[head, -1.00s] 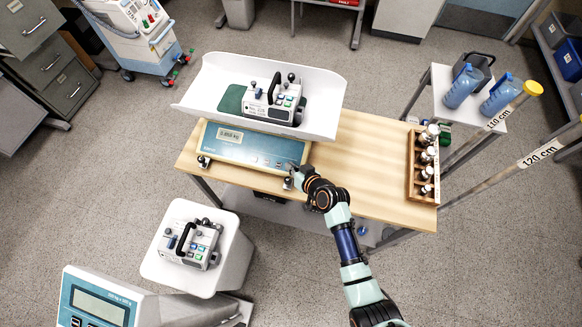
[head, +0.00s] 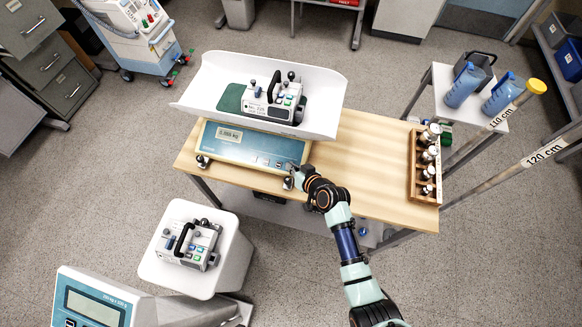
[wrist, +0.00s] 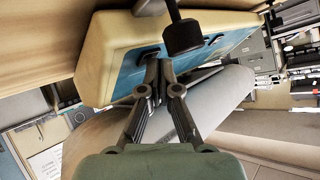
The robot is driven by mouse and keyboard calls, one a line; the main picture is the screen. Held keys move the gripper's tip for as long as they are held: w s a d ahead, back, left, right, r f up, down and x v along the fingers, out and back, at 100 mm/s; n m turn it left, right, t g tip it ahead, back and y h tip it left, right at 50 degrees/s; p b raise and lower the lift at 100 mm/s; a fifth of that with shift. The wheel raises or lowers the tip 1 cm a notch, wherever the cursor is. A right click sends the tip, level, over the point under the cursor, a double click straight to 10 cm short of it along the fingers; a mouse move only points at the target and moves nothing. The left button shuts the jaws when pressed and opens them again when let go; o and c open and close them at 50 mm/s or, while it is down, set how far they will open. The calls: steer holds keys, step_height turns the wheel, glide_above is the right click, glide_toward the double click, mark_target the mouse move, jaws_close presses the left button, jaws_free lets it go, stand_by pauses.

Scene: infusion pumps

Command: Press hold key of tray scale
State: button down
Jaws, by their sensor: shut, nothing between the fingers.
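The tray scale (head: 250,146) stands on the wooden table, with a blue front panel, a small display (head: 229,135) and a row of small keys towards its right end. The display shows a short figure ending in kg, too small to read surely. Its white tray (head: 215,82) holds a pump (head: 272,101) on a green mat. My gripper (head: 293,170) is at the panel's right end. In the wrist view my gripper (wrist: 158,65) is shut and empty, its tips at the blue panel (wrist: 130,68) beside a dark key. I cannot tell whether they touch it, or which key it is.
A dark round foot (wrist: 182,36) of the scale is close to my fingers. A wooden rack of bottles (head: 424,165) stands at the table's right end. A second pump (head: 188,245) sits on a white stand at lower left. The table between scale and rack is clear.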

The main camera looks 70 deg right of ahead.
steer(key=shift+f, duration=0.15)
stand_by(0.3)
steer(key=shift+a+r+p, duration=0.2)
steer(key=shift+r+p, duration=0.45)
steer(key=shift+r, duration=0.05)
steer(key=r+p, duration=0.1)
steer(key=a+r+p, duration=0.1)
steer(key=r+p, duration=0.1)
steer(key=a+r+p, duration=0.1)
steer(key=p, duration=0.1)
steer(key=shift+s+r, duration=0.1)
steer(key=shift+r, duration=0.2)
stand_by(0.6)
